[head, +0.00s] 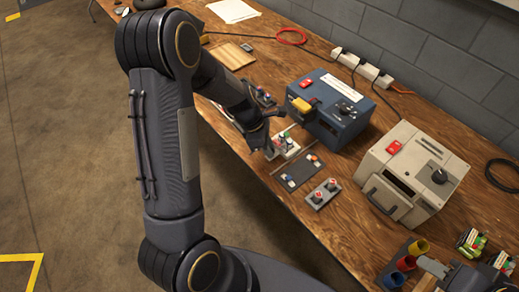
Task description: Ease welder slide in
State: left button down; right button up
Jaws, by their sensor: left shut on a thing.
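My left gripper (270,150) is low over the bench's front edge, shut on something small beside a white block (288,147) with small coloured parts. The arm and fingers hide most of the held thing, so I cannot tell its shape. A blue box (325,125) with a red switch, a yellow part and a black knob stands just behind and right of this gripper. A beige box (405,190) with a red switch, dark slot, front handle and knob stands further right. I cannot tell which is the welder. My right gripper (436,267) is partly in view at the bottom right; its fingers are unclear.
A dark plate (298,173) and a grey plate with red knobs (323,194) lie along the front of the wooden bench (345,235). Coloured cups (405,262) stand near my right gripper. A power strip (360,66) and cables run along the wall.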

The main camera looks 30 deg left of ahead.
aim_at(282, 137)
pick_arm(q)
jog(key=w, duration=0.1)
jog(key=w+d+p, duration=0.1)
jog(key=w, duration=0.1)
jog(key=w+d, duration=0.1)
jog(key=w, duration=0.1)
jog(key=shift+r, duration=0.1)
jog(key=shift+w, duration=0.1)
jog(key=c, duration=1.3)
grip_release()
jog(key=shift+w, duration=0.1)
jog(key=shift+o, duration=0.2)
jog(key=v, duration=0.7)
jog(key=shift+r+p, duration=0.3)
jog(key=shift+p, duration=0.15)
jog(key=shift+s+a, duration=0.1)
jog(key=shift+s, duration=0.1)
